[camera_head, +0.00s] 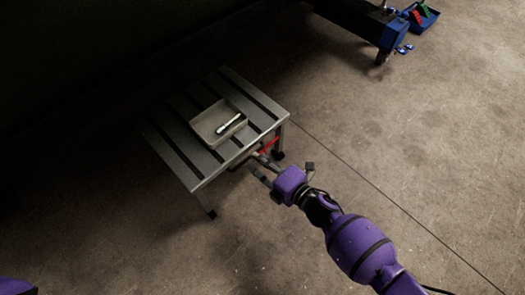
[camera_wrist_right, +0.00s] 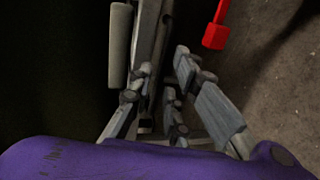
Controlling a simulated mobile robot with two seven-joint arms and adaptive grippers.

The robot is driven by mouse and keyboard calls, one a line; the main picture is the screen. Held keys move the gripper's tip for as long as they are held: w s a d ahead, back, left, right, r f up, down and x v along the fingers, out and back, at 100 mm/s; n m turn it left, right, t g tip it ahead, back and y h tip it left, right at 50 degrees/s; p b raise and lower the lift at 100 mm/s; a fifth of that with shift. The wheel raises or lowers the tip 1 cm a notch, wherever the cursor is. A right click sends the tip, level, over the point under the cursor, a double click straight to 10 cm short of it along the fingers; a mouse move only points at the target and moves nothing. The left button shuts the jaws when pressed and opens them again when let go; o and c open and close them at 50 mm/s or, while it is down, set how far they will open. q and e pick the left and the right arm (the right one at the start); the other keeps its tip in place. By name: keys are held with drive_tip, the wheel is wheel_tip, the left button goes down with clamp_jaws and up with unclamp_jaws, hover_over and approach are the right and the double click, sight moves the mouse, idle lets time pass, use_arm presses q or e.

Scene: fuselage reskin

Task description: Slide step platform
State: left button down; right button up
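The step platform (camera_head: 184,150) is a low grey metal stand with dark slots in its top and short legs, standing on the floor in the middle of the head view. My right gripper (camera_head: 256,163) is at its front right side, below the top's edge, with its two fingers apart. In the right wrist view, the right gripper's fingers (camera_wrist_right: 161,68) are spread, with a grey bar-like part (camera_wrist_right: 150,32) of the platform ahead between them. Whether they touch it I cannot tell. My left gripper is not in view.
A shallow light tray (camera_head: 205,126) holding a small white-and-dark tool (camera_head: 229,124) sits on the platform. A red part (camera_head: 269,146) is beside the gripper. A blue wheeled cart (camera_head: 375,27) and blue bin (camera_head: 422,16) are at top right. Floor is clear to the right.

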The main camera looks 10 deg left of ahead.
drive_tip(key=v, duration=1)
drive_tip(key=shift+f, duration=0.1)
